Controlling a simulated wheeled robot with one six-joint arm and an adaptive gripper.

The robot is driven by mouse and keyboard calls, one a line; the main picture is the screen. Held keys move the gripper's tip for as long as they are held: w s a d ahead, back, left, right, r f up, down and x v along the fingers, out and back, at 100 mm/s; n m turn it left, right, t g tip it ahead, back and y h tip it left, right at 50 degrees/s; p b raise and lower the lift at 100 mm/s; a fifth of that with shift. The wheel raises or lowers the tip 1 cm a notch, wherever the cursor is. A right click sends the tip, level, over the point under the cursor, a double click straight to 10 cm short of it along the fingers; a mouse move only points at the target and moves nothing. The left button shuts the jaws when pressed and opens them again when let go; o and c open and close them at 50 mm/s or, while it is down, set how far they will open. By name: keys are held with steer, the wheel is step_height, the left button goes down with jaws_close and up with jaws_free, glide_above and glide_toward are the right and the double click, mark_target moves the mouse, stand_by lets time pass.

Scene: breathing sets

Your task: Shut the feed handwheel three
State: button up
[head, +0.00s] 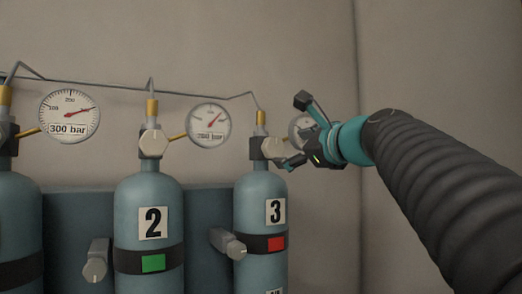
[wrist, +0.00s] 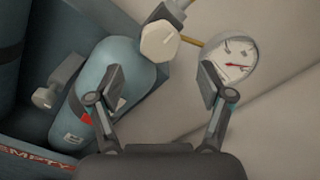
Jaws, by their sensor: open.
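The pale handwheel three (head: 273,148) sits on the valve at the neck of the blue bottle marked 3 (head: 260,195), which has a red patch on its band. In the wrist view the handwheel (wrist: 160,42) is a many-sided pale knob, beyond the fingertips and between their lines. My gripper (head: 297,131) is open and empty, just right of the handwheel in the head view. In the wrist view its fingers (wrist: 163,80) are spread wide, with the left one in front of the bottle. I cannot tell the exact gap to the handwheel.
Gauge three (wrist: 232,57) is close to my right finger; my gripper partly hides it in the head view. A grey clamp knob (head: 229,244) sticks out left of bottle three. Bottle two (head: 148,205) with a green patch stands left. The wall right of the bottles is bare.

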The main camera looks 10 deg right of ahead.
steer(key=shift+v, duration=2.25)
